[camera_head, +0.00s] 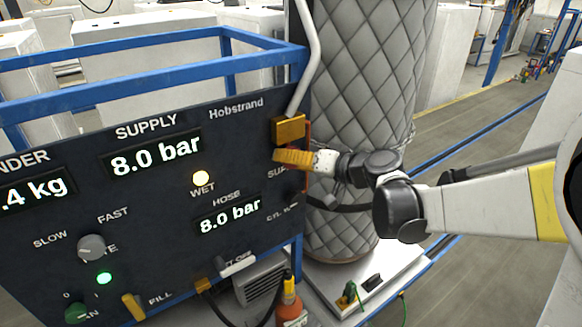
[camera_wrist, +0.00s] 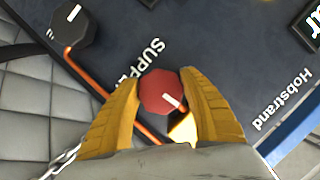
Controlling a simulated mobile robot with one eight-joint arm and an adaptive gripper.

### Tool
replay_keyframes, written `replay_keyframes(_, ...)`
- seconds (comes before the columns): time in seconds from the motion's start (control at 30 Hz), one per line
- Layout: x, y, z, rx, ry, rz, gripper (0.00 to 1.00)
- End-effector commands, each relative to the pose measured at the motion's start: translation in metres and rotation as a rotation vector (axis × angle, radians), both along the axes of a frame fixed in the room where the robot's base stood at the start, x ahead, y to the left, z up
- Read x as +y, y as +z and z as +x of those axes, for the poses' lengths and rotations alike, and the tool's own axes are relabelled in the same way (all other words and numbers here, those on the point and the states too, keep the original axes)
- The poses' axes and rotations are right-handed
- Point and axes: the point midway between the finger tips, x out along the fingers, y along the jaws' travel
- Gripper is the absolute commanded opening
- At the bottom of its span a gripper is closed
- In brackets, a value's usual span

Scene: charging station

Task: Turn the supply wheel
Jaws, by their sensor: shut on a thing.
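The supply wheel is a red, many-sided knob with a white line (camera_wrist: 162,92), and it sits on the dark panel in the wrist view. My gripper (camera_wrist: 162,98) has its two yellow fingers on either side of the knob, shut on it. In the head view my gripper (camera_head: 296,158) reaches the right edge of the panel from the right, and its fingers hide the wheel. The SUPPLY display (camera_head: 156,155) reads 8.0 bar. The HOSE display (camera_head: 229,214) also reads 8.0 bar.
A black knob (camera_wrist: 73,25) with a white mark is joined by an orange pipe in the wrist view. A brass block (camera_head: 288,128) sits just above my gripper. A quilted grey cylinder (camera_head: 362,90) stands close behind.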

Motion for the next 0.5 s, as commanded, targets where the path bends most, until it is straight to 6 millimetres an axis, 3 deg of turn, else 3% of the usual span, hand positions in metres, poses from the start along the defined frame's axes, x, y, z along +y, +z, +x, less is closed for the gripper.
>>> replay_keyframes(0.5,0.0008,0.0007,-0.0004,0.079,-0.001,0.116,0.20)
